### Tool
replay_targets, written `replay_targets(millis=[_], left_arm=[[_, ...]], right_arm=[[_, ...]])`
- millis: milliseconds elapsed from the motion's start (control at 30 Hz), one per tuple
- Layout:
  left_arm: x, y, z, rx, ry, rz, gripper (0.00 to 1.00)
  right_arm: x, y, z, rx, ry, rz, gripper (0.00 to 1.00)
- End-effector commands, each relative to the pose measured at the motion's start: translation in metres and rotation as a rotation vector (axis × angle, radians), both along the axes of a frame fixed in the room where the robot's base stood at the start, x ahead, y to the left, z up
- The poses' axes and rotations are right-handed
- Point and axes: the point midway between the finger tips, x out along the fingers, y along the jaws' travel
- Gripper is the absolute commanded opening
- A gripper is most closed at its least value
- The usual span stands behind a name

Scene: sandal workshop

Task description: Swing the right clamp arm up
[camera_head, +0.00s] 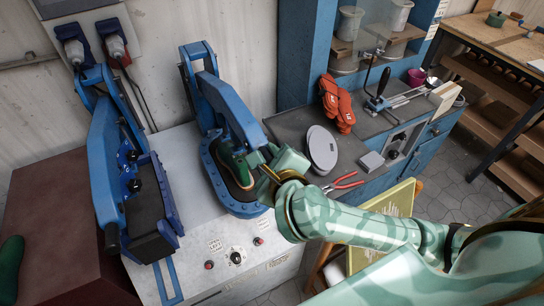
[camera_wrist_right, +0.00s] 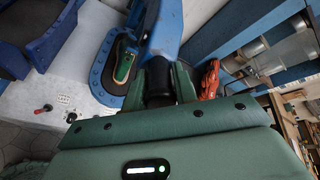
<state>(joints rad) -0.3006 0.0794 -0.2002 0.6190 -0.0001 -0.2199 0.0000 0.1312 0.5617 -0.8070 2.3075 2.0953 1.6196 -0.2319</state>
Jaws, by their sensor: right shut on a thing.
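The right clamp arm (camera_head: 228,108) is a thick blue lever. It slopes down from its hinge at the back, over the blue-rimmed right press bed (camera_head: 217,187). A dark green shoe (camera_head: 234,165) with a tan edge lies on that bed; it also shows in the right wrist view (camera_wrist_right: 123,68). My right gripper (camera_head: 269,172) is at the arm's front end. In the right wrist view, its fingers are shut on the black handle (camera_wrist_right: 157,86) below the blue arm (camera_wrist_right: 165,32). The fingertips are partly hidden. My left gripper is not in view.
A second blue press (camera_head: 112,165) stands to the left on the same pale bench (camera_head: 196,262). On the grey counter to the right are a grey oval disc (camera_head: 322,148), red pliers (camera_head: 344,182), orange gloves (camera_head: 337,103) and a grey block (camera_head: 371,162).

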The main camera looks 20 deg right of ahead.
Motion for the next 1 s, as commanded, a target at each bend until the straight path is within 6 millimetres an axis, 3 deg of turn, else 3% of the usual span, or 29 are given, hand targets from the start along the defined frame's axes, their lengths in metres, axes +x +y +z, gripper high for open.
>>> replay_targets(millis=[33, 100, 300, 500, 700, 1000], left_arm=[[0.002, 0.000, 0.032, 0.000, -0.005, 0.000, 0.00], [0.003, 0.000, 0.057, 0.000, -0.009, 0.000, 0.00], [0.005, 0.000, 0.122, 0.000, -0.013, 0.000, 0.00], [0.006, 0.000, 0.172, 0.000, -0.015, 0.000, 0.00], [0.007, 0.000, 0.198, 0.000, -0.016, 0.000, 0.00], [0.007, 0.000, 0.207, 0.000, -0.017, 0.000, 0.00]], right_arm=[[0.003, 0.000, 0.030, -0.002, 0.011, -0.002, 0.00], [0.007, 0.000, 0.049, -0.002, 0.044, -0.002, 0.00], [0.023, 0.001, 0.099, -0.005, 0.138, -0.002, 0.00], [0.043, 0.001, 0.144, -0.007, 0.232, -0.002, 0.00], [0.067, 0.003, 0.184, -0.008, 0.323, -0.001, 0.00], [0.103, 0.004, 0.233, -0.012, 0.446, -0.001, 0.00]])
